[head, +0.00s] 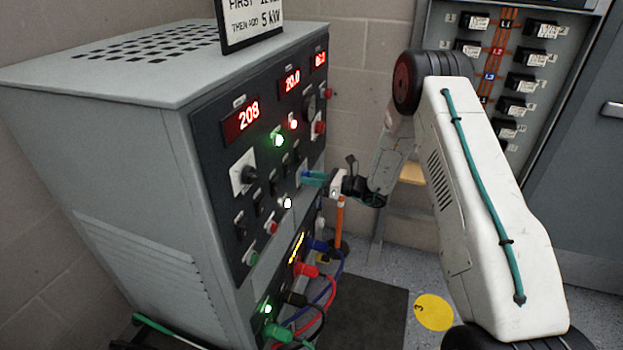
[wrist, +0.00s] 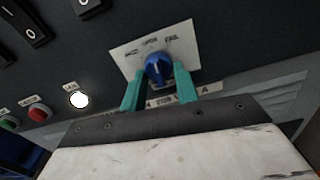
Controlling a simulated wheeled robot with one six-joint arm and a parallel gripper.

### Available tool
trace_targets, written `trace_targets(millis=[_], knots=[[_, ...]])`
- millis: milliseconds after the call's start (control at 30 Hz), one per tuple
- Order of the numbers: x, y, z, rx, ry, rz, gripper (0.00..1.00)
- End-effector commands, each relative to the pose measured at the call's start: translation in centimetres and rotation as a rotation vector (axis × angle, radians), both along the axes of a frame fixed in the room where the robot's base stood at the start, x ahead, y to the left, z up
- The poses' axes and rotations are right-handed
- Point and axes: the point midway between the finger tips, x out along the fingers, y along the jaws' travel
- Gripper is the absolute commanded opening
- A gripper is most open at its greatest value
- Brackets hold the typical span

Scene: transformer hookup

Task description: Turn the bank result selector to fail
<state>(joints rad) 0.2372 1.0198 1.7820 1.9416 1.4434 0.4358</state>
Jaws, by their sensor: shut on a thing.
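The selector is a blue knob (wrist: 157,68) on a white label plate (wrist: 128,56) in the wrist view. Its pale pointer mark points roughly up toward the middle label. The small labels are blurred, though the right one looks like FAIL. My gripper (wrist: 160,80) has its two teal fingers on either side of the knob, shut on it. In the head view my gripper (head: 312,179) reaches the front of the grey cabinet (head: 180,110) from the right.
Red and green buttons and a lit white lamp (wrist: 79,99) sit left of the selector in the wrist view. Rocker switches (wrist: 28,28) are above left. Below the panel, coloured cables (head: 310,290) hang from plugs. A breaker cabinet (head: 500,75) stands behind my arm.

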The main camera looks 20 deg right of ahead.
Motion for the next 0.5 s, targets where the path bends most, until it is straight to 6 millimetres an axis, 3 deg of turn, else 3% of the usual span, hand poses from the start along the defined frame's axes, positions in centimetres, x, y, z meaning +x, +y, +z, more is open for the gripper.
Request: trace_targets(millis=[500], knots=[[-0.22,0.06,0.1,0.25,0.343,-0.001,0.08]])
